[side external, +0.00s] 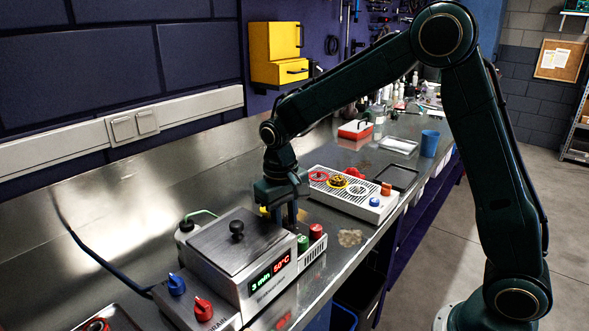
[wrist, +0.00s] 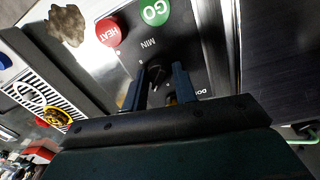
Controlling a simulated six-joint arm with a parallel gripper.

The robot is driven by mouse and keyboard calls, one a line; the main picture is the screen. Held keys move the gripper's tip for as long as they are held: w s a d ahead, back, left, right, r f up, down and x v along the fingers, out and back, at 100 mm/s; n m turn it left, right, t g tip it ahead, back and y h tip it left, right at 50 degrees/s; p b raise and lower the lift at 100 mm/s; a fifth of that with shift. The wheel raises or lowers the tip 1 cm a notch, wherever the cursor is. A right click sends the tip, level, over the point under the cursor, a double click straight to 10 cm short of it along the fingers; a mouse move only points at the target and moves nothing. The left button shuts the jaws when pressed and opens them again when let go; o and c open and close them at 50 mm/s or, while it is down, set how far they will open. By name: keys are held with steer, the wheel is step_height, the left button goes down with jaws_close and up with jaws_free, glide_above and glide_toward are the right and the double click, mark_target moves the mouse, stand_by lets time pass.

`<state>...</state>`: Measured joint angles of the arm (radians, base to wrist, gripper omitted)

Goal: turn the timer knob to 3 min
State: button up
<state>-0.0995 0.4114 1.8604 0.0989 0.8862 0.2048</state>
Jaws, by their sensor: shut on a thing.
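The ultrasonic cleaner (side external: 240,255) is a steel box with a lid, and its display (side external: 270,276) reads 3 min and 50°C. The timer knob (wrist: 155,72) is dark and sits beside the MIN label in the wrist view. My gripper (wrist: 157,82) is shut on it, with one finger on each side. In the side view my gripper (side external: 289,214) points down behind the box, and the knob is hidden there. Where the knob's pointer stands is too dark to tell.
A green GO button (wrist: 154,11) and a red HEAT button (wrist: 107,32) are close to the knob. Blue (side external: 177,285) and red (side external: 203,309) knobs are at the near end. A grated white unit (side external: 345,200) stands beyond.

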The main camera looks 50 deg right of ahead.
mark_target(285, 222)
steer(key=o, duration=1)
steer(key=shift+r, duration=0.1)
steer(key=r, duration=0.9)
steer(key=a+r, duration=0.1)
steer(key=r, duration=0.3)
steer(key=shift+w+r, duration=0.1)
steer(key=shift+r, duration=0.25)
steer(key=s+d+r+n+t, duration=0.1)
steer(key=s+d+r+t, duration=0.1)
steer(key=s, duration=0.5)
steer(key=s+d+r+t, duration=0.1)
steer(key=s+r, duration=0.1)
steer(key=s, duration=0.4)
steer(key=s+f+t, duration=0.1)
steer(key=s, duration=0.3)
steer(key=s+f+t, duration=0.1)
steer(key=s, duration=0.3)
steer(key=s+f+n, duration=0.1)
steer(key=s+f, duration=0.1)
steer(key=s, duration=0.2)
steer(key=shift+d+t+y, duration=0.2)
steer(key=shift+t+y, duration=0.2)
